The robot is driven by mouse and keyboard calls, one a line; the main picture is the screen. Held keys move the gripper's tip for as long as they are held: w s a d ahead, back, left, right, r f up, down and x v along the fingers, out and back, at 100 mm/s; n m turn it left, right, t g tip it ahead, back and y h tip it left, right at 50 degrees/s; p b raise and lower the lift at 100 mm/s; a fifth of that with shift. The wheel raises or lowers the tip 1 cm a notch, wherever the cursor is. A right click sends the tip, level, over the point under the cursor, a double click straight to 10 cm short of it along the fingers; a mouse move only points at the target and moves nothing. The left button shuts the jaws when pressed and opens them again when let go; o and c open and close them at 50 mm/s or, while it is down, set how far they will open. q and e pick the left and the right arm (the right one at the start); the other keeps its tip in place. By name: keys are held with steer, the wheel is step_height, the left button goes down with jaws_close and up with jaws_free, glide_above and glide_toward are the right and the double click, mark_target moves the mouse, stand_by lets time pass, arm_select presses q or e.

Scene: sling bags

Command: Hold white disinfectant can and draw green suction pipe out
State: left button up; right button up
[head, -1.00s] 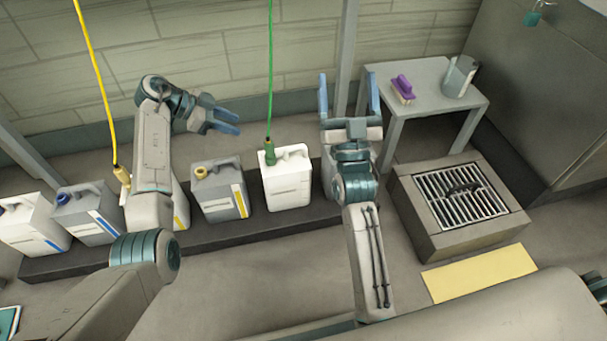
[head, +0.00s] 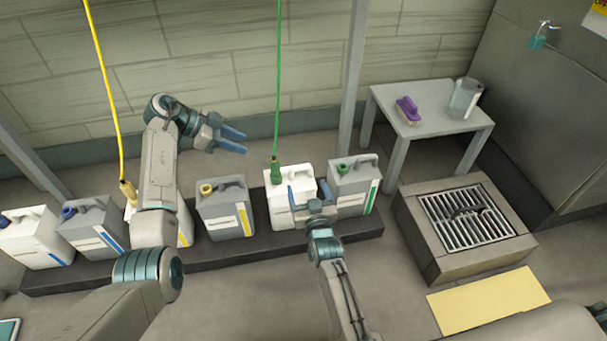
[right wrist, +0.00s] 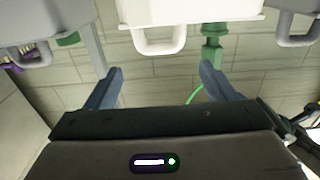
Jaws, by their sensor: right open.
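The white can (head: 280,215) with a green cap and green suction pipe (head: 277,95) stands upright on the low dark platform. The pipe rises from its cap beside the handle. In the right wrist view, the white can (right wrist: 180,10) is at the top, with its handle between the fingers and the green fitting (right wrist: 212,45) near one fingertip. My right gripper (head: 308,190) is open and empty in front of the can, hiding part of it; I cannot tell whether it touches. My left gripper (head: 238,141) is open and empty, behind and left of the can.
A grey can with a green cap (head: 357,183) stands close right of the white can. A grey yellow-capped can (head: 220,215) stands left. A yellow pipe (head: 105,80) hangs further left. A grey table (head: 435,125) and floor grate (head: 465,215) are at right.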

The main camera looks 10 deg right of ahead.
mark_target(301, 166)
steer(key=w, duration=0.9)
steer(key=shift+w, duration=0.1)
steer(key=shift+c, duration=0.4)
